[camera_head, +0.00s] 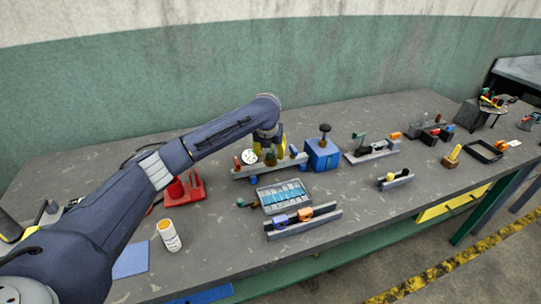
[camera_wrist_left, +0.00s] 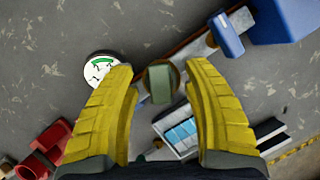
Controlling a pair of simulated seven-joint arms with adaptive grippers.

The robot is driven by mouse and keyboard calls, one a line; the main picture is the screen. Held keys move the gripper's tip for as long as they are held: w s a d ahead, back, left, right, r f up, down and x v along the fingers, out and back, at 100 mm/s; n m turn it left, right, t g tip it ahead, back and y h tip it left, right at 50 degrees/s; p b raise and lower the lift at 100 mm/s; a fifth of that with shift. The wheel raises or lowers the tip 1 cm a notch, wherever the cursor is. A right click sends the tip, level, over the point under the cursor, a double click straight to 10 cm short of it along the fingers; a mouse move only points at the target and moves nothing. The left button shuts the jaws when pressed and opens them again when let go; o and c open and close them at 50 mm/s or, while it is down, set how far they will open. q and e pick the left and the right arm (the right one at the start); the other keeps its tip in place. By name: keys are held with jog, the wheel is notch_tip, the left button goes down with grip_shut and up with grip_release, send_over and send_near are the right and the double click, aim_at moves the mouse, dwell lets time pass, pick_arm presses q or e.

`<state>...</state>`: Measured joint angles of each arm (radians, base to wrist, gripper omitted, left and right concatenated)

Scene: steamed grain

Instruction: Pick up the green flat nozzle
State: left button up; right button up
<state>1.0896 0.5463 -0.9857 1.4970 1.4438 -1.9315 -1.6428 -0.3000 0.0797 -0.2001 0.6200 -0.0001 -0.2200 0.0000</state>
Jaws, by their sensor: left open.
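The green flat nozzle (camera_wrist_left: 164,84) appears to be the small green block on a round brown base, set on a grey bar-shaped rack (camera_head: 285,166). In the head view the nozzle (camera_head: 270,155) shows small, just under my left gripper (camera_head: 272,147). In the left wrist view my left gripper (camera_wrist_left: 161,67) is open, its yellow fingers on either side of the nozzle, apart from it. I cannot tell how far above the nozzle the fingertips are. My right gripper is not in view.
A white dial gauge (camera_head: 249,156) is close to the left finger in the left wrist view. A blue box (camera_head: 322,155) stands right of the rack, red parts (camera_head: 184,188) left. A tray of blue pieces (camera_head: 283,195) lies in front. Bare table shows at the front right.

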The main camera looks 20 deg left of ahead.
aim_at(271, 149)
pick_arm(q)
jog(key=shift+c, duration=0.5)
grip_shut()
jog(key=shift+r, duration=0.1)
notch_tip(271, 149, up, 20)
dwell(0.8)
